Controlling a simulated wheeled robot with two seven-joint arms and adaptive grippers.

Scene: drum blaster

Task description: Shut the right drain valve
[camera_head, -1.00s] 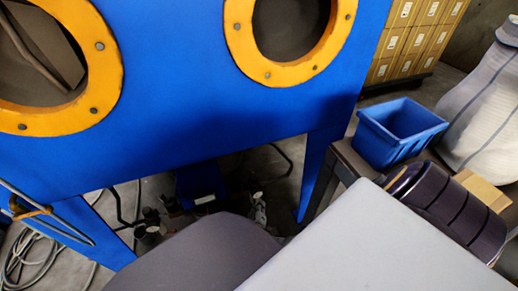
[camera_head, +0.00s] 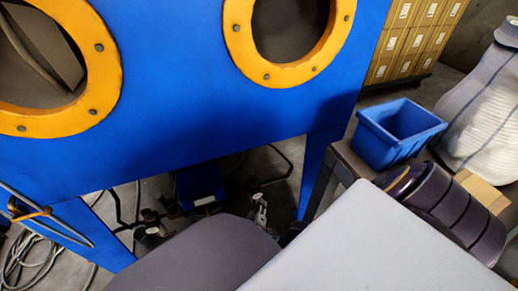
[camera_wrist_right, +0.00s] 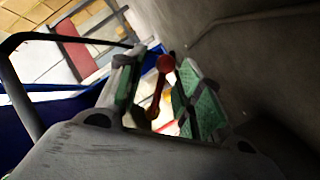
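The right drain valve shows in the right wrist view as a red lever (camera_wrist_right: 155,97) with a round red knob (camera_wrist_right: 165,63) at its end. My right gripper (camera_wrist_right: 161,58) has its two green-padded fingers apart, with the red lever between them. A gap shows on the left of the knob; I cannot tell whether the right finger touches it. In the head view my right gripper (camera_head: 261,211) is small and dim under the blue cabinet (camera_head: 200,120), and the valve cannot be made out there. My left gripper cannot be made out.
The cabinet's blue leg (camera_head: 316,170) stands just right of my right gripper. A dark blue bin (camera_head: 201,187) and dark hoses lie under the cabinet. A blue tub (camera_head: 400,135) sits on a stand at the right. A coiled hose (camera_head: 35,262) lies at lower left.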

